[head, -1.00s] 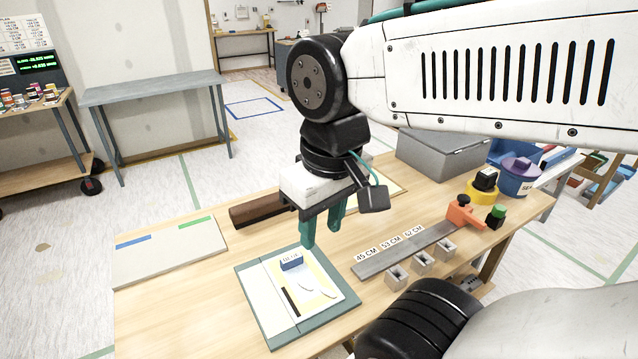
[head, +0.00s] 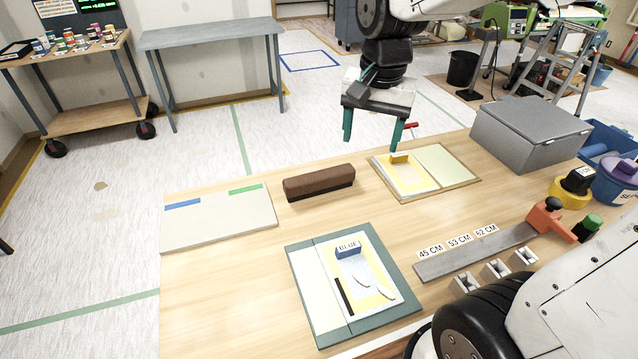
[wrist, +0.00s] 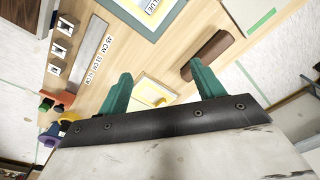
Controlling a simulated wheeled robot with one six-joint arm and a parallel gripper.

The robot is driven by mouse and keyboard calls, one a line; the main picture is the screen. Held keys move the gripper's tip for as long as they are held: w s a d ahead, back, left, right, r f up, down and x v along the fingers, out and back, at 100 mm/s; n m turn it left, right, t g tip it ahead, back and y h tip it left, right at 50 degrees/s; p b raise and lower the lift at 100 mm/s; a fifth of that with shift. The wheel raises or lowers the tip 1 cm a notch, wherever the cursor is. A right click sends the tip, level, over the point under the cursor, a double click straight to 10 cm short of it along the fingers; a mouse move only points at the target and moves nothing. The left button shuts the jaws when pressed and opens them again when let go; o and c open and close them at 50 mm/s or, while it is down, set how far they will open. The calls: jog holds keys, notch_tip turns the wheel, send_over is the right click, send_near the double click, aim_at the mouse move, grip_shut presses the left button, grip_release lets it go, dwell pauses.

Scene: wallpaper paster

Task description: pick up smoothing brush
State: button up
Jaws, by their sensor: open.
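The smoothing brush (head: 319,183) appears to be the long brown block with a dark lower edge, lying on the wooden table behind the green-bordered board. It also shows in the wrist view (wrist: 207,54), close to the right-hand finger in that picture. My gripper (head: 374,138) has two teal fingers, spread apart with nothing between them. It hangs above the far side of the table, right of and beyond the brush in the head view. In the wrist view my gripper (wrist: 160,85) shows the yellow-and-white board between its fingers.
A green-bordered board (head: 298,285) lies at the front, and a pale board (head: 220,225) lies at left. A yellow-and-white board (head: 447,163) and a grey box (head: 530,130) are to the right. A metal ruler (head: 475,252) lies at the right front. Bare table surrounds the brush.

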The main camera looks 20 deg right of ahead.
jog(key=w+f+m, duration=0.5)
jog(key=w+f, duration=0.3)
jog(key=w, duration=0.4)
jog(key=m, duration=0.4)
send_near(320, 174)
jog(key=shift+s+d+f+g, duration=0.35)
jog(key=shift+s+d+g, duration=0.1)
jog(key=shift+s, duration=0.25)
jog(key=shift+m, duration=0.6)
jog(key=f, duration=0.1)
jog(key=w+f, duration=0.1)
jog(key=f, duration=0.1)
jog(key=w+f, duration=0.1)
jog(key=f, duration=0.1)
jog(key=shift+a+f, duration=0.15)
jog(key=shift+f, duration=0.1)
jog(key=f, duration=0.6)
jog(key=shift+w+a, duration=0.1)
jog(key=shift+a, duration=0.25)
jog(key=c, duration=1.2)
jog(key=shift+c, duration=0.2)
jog(key=shift+r, duration=0.15)
